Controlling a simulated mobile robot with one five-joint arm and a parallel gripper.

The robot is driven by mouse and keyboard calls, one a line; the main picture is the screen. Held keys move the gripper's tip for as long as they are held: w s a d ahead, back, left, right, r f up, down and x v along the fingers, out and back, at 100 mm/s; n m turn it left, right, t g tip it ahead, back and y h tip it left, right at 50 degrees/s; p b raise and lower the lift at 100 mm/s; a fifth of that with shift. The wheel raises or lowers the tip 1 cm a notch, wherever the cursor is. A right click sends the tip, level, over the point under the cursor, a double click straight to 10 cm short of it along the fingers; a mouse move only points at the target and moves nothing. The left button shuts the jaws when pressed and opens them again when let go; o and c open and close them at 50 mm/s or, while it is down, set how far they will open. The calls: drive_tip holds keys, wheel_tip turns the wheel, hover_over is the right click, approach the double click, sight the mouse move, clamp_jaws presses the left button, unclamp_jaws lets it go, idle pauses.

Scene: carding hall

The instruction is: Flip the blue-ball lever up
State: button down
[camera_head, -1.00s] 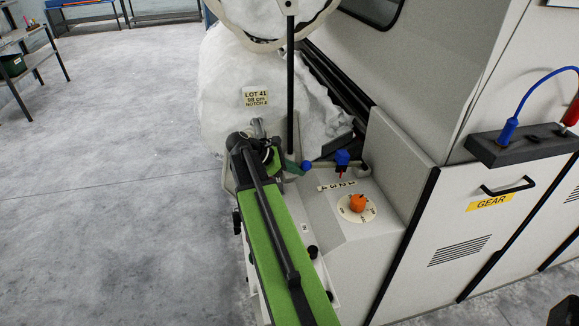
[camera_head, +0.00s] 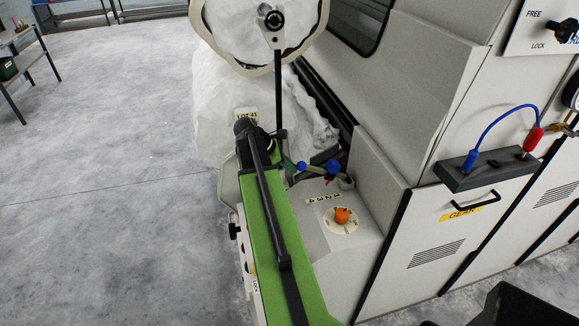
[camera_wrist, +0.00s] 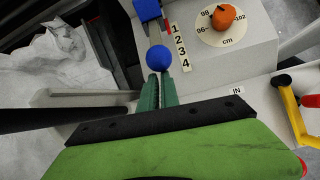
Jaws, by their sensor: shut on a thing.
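A blue ball (camera_wrist: 158,59) is on the end of a short grey lever arm on the pale machine. It also shows in the head view (camera_head: 302,166), left of a second blue knob (camera_head: 333,167). In the wrist view that knob looks like a blue block (camera_wrist: 147,10) beyond the ball. My gripper (camera_wrist: 160,80) has dark green fingers closed at the ball, which sits at their tips. Their exact contact is partly hidden. In the head view my gripper (camera_head: 289,165) reaches the ball from the left.
A number strip (camera_wrist: 181,48) marked 1 to 4 lies beside the lever. An orange knob (camera_head: 342,215) on a round dial stands close by. White fibre (camera_head: 215,110) bulks behind. A terminal box (camera_head: 487,168) with blue and red plugs is at right.

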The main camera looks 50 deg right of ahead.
drive_tip(key=shift+s+d+r, duration=0.25)
drive_tip(key=shift+d+r, duration=0.05)
drive_tip(key=p+v, duration=0.8)
drive_tip(key=v, duration=0.2)
drive_tip(key=shift+a, duration=0.15)
drive_tip(key=shift+w+f, duration=0.15)
